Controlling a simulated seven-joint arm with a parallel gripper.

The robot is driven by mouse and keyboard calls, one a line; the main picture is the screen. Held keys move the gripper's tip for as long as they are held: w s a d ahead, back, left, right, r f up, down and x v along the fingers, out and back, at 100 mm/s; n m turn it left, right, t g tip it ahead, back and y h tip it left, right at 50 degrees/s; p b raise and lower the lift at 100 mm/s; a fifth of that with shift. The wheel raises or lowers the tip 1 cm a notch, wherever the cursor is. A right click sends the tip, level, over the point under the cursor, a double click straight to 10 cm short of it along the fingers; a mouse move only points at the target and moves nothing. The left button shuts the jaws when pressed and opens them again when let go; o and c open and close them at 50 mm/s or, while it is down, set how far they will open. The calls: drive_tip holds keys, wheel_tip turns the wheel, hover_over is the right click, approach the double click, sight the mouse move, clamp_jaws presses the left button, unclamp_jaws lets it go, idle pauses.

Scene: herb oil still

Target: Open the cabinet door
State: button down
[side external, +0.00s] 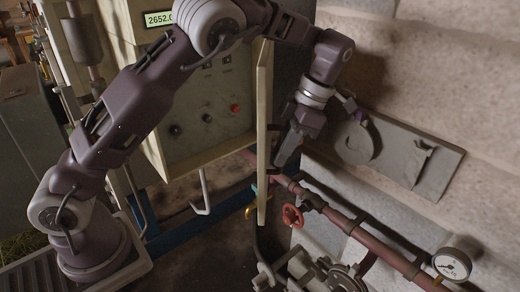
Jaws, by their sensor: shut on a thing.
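The cream cabinet (160,152) stands left of centre, with a display and a grey panel of knobs on its front. The cabinet door (262,140) shows nearly edge-on as a tall thin cream slab at the cabinet's right side, standing out from the front. My gripper (281,160) reaches down from the upper right, on the right-hand side of the door. Its fingers are shut at the door; the exact part they grip, such as a handle, cannot be made out here.
A reddish pipe (347,222) with a red valve wheel (292,215) runs below and right of the door. A pressure gauge (452,264) is at the lower right. A grey wall plate (408,160) is right of my gripper. A white hook-like bar (203,192) hangs below the cabinet.

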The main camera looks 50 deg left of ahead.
drive_tip(key=shift+w+d, duration=0.45)
drive_tip(key=c, duration=1.7)
unclamp_jaws()
drive_tip(key=shift+v, duration=3.45)
drive_tip(key=shift+w, duration=0.1)
drive_tip(key=shift+c, duration=0.5)
